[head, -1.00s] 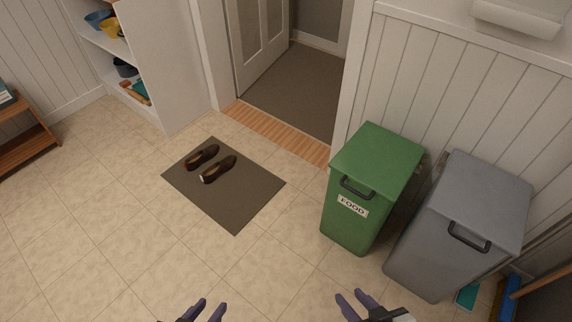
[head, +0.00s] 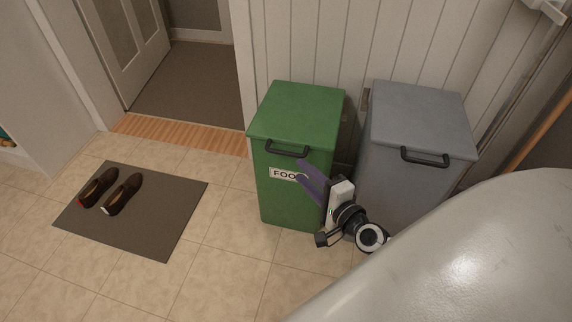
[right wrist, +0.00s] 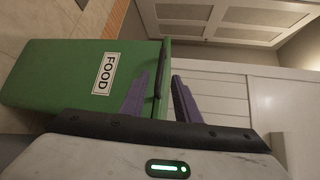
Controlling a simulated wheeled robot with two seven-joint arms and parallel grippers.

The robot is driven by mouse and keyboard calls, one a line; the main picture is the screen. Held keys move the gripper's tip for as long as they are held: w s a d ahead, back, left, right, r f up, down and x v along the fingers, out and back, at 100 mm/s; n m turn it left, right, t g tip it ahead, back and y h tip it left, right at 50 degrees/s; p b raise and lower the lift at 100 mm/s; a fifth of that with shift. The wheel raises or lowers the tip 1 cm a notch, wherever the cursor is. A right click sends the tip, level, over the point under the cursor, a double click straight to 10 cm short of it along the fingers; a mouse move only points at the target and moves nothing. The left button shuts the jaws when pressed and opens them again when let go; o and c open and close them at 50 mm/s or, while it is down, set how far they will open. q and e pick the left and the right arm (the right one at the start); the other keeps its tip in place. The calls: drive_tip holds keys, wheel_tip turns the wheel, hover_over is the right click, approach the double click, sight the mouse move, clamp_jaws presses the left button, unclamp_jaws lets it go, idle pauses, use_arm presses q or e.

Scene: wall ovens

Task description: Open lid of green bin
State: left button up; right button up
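The green bin (head: 290,205) stands against the wall with its lid (head: 298,112) shut. A dark handle (head: 288,149) sits at the lid's front edge, above a white FOOD label. My right gripper (head: 299,170) is in front of the bin, just below the handle, with its purple fingers apart and partly covering the label. In the right wrist view, the open gripper (right wrist: 160,76) faces the green bin (right wrist: 60,75). The dark handle (right wrist: 160,75) appears between the two fingers there; I cannot tell whether they touch it. My left gripper is out of view.
A grey bin (head: 400,185) with a shut lid stands close to the right of the green one. A dark mat (head: 150,230) with a pair of brown shoes (head: 110,192) lies to the left. A doorway is behind. Tiled floor (head: 225,270) is free before the green bin.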

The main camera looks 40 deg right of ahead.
sight(286, 153)
drive_tip(key=w, duration=0.3)
drive_tip(key=w+d+f+b, duration=0.1)
drive_tip(key=w, duration=0.6)
drive_tip(key=shift+w+d+f, duration=0.15)
drive_tip(key=shift+w+f, duration=0.05)
drive_tip(key=shift+f, duration=0.1)
drive_tip(key=shift+c, duration=0.4)
clamp_jaws()
